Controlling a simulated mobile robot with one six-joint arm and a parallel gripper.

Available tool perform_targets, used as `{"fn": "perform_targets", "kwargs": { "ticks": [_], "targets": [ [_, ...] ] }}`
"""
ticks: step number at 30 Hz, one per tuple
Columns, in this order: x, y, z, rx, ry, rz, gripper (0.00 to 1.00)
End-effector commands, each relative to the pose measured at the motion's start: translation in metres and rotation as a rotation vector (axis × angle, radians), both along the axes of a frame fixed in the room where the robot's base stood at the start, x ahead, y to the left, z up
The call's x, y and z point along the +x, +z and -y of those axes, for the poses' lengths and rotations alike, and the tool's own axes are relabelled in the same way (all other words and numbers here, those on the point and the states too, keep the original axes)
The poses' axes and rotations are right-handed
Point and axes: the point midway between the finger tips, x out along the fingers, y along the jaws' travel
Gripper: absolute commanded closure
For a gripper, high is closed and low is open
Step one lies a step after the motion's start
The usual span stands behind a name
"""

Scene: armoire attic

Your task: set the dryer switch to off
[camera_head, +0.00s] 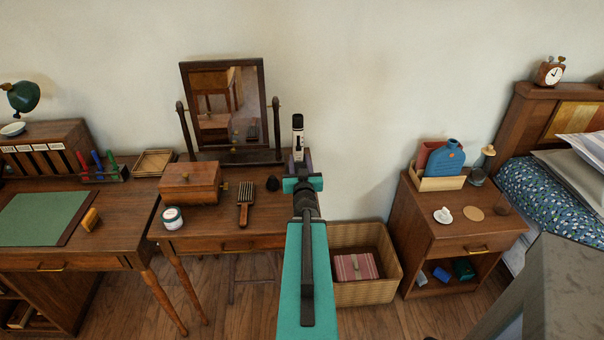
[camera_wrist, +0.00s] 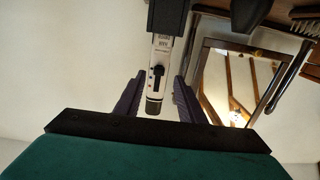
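The dryer (camera_head: 298,137) stands upright at the right end of the dressing table, its body white with a black top end. In the wrist view, which is upside down, the dryer (camera_wrist: 164,52) shows face on with a black slider switch (camera_wrist: 157,77) and small dark markings I cannot read. I cannot tell which setting the switch is at. My gripper (camera_wrist: 157,80) is open. Its two purple fingers reach toward the dryer, one on each side, with visible gaps to it. In the head view my teal gripper (camera_head: 303,172) hides the dryer's lower part.
A tilting mirror (camera_head: 228,105) stands just left of the dryer. A wooden box (camera_head: 190,183), a brush (camera_head: 244,204) and a tin (camera_head: 172,217) are on the dressing table. A wicker basket (camera_head: 372,291) sits on the floor to the right. Plain wall is behind.

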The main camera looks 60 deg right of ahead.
Motion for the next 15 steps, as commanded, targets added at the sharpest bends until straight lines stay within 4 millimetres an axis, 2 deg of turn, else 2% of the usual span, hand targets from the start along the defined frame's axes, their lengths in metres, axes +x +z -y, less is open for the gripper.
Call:
{"fn": "perform_targets", "kwargs": {
  "ticks": [15],
  "targets": [
    [-0.011, 0.003, -0.012, 0.001, -0.007, -0.002, 0.64]
  ]
}}
